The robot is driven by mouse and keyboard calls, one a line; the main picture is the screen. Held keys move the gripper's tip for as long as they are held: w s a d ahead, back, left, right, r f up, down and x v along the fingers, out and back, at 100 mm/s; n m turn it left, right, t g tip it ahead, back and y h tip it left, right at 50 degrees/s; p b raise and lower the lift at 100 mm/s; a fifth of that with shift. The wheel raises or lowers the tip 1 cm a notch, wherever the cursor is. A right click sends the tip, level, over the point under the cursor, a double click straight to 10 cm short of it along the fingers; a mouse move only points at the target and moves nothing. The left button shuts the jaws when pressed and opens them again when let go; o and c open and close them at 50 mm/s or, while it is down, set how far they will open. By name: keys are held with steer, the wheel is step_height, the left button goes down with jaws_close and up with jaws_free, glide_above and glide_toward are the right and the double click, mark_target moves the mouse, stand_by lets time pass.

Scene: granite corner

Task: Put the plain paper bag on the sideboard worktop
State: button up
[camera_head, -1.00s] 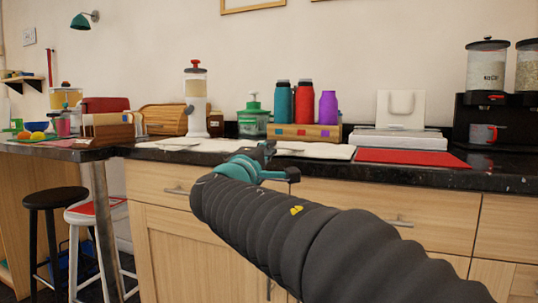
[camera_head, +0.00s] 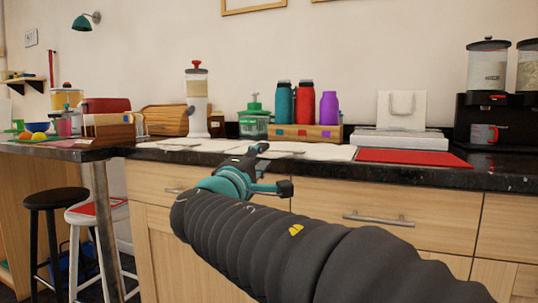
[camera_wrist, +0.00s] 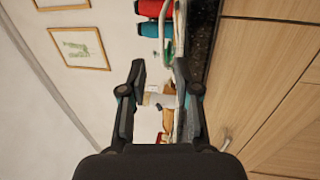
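The plain paper bag (camera_head: 401,109) is white with a handle. It stands upright on a flat white box (camera_head: 400,139) towards the right of the dark sideboard worktop (camera_head: 497,178) in the head view. My gripper (camera_head: 274,168) is in front of the worktop's front edge, left of the bag and apart from it. In the wrist view my gripper (camera_wrist: 158,80) has its two fingers spread wide, with nothing between them but the distant counter. The bag cannot be made out in the wrist view.
A red mat (camera_head: 412,157) lies in front of the white box. A wooden crate (camera_head: 305,133) with bottles stands left of the bag, and cereal dispensers (camera_head: 488,85) stand at the right. White sheets (camera_head: 238,146) cover the middle. Stools (camera_head: 58,199) stand at lower left.

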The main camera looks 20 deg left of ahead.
steer(key=v, duration=0.7)
steer(key=shift+s, duration=0.2)
steer(key=shift+d, duration=0.1)
steer(key=d+f+m+g+h, duration=0.3)
steer(key=d+f, duration=0.4)
steer(key=d, duration=0.6)
steer(key=d+f+m+g+h, duration=0.1)
steer(key=d+f+m+g, duration=0.45)
steer(key=d, duration=0.85)
steer(key=s+d+f+m+g+y, duration=0.1)
steer(key=s+d+f+m+g, duration=0.1)
steer(key=s+d+f+g, duration=0.6)
steer(key=s+d+f+m+t+y, duration=0.1)
steer(key=s+f+m+y, duration=0.3)
steer(key=s+f, duration=0.6)
step_height(320, 180, down, 2)
steer(key=shift+d+f+m+t+y, duration=0.1)
steer(key=shift+d+m+t+y, duration=0.3)
steer(key=shift+d+m, duration=0.6)
steer(key=shift+s+a, duration=0.1)
steer(key=shift+a, duration=0.3)
